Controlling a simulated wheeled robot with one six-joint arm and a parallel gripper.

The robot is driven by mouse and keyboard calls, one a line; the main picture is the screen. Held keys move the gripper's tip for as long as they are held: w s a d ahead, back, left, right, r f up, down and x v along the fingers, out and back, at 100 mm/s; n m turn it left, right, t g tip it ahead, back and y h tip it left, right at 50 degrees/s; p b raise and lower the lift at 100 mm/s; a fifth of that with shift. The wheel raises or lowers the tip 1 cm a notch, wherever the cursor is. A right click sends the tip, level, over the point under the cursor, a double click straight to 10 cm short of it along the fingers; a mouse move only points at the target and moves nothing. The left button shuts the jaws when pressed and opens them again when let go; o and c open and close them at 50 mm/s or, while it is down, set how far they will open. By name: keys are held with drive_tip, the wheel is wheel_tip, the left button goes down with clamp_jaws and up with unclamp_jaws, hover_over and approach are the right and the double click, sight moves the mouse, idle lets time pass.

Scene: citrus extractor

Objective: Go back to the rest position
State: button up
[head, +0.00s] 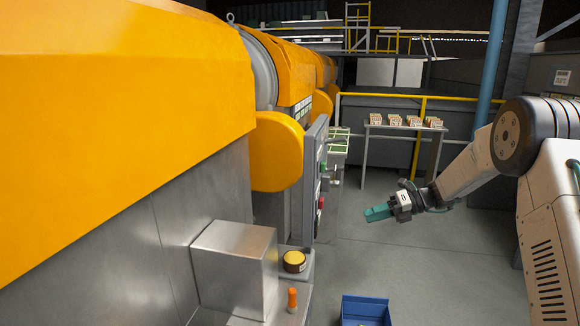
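My gripper (378,212) is at the end of my arm, which reaches in from the right side of the head view. Its teal fingers point left over the open floor. They appear close together, but the view is too small to tell whether they are open or shut. I see nothing held in it. The gripper is apart from the orange and grey machine (275,150) on the left and its control panel (318,180).
A blue bin (364,308) is on the floor at the bottom. A steel box (235,265), a yellow-topped round item (294,261) and an orange item (292,300) are by the machine. A table (405,130) with small boxes stands behind, near a yellow railing (440,98). The middle floor is clear.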

drive_tip(key=s+r+n+h, duration=0.4)
drive_tip(key=s+n, duration=0.6)
drive_tip(key=s, duration=0.6)
drive_tip(key=s+d+r+n+h, duration=0.1)
drive_tip(key=s+r+n+h, duration=0.3)
drive_tip(key=s+n, duration=0.6)
drive_tip(key=s+r+n+h, duration=0.3)
drive_tip(key=s+n, duration=0.7)
drive_tip(key=s, duration=1.2)
drive_tip(key=shift+s+d+r+h, duration=0.2)
drive_tip(key=shift+r+h, duration=0.2)
drive_tip(key=shift+h, duration=0.9)
